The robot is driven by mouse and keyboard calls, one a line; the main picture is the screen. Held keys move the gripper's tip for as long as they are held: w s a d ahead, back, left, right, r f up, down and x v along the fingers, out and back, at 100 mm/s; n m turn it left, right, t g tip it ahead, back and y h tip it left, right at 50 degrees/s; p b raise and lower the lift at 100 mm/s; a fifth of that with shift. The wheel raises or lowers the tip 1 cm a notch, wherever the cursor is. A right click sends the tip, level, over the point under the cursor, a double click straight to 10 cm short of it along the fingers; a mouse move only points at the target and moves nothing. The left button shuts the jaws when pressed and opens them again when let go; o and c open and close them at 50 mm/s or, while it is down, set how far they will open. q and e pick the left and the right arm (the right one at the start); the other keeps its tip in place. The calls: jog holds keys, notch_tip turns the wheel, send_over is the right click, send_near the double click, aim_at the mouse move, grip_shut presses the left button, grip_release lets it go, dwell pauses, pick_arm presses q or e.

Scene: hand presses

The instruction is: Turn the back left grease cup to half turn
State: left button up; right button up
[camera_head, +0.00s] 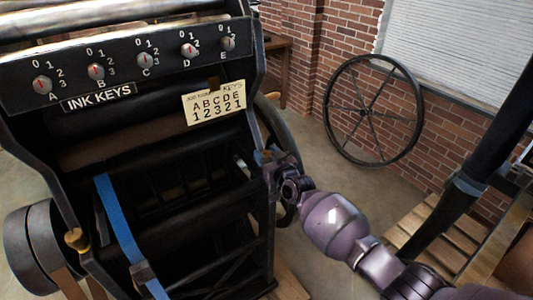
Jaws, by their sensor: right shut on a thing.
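My right gripper (272,163) is at the right side frame of the black press (205,205), with its arm coming in from the lower right. It is shut on a small part there, apparently a grease cup, which the fingers mostly hide. I cannot tell how far that cup is turned or whether it is the back left one. A brass-coloured cup-like fitting (76,238) sits on the press's left side frame, away from the gripper. My left gripper is not in view.
The ink key panel (120,65) has several knobs and a yellow card (213,102) below it. A blue strap (119,222) runs down the press front. A spoked wheel (328,105) leans at the brick wall. A wooden pallet (408,225) lies at right, behind my arm.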

jog(key=o, duration=0.9)
jog(key=shift+s+f, duration=0.1)
jog(key=shift+f, duration=0.1)
jog(key=shift+s+d, duration=0.1)
jog(key=v, duration=1)
jog(key=shift+s+d+p, duration=0.15)
jog(key=shift+s+p, duration=0.1)
jog(key=shift+p, duration=0.15)
jog(key=shift+f, duration=0.1)
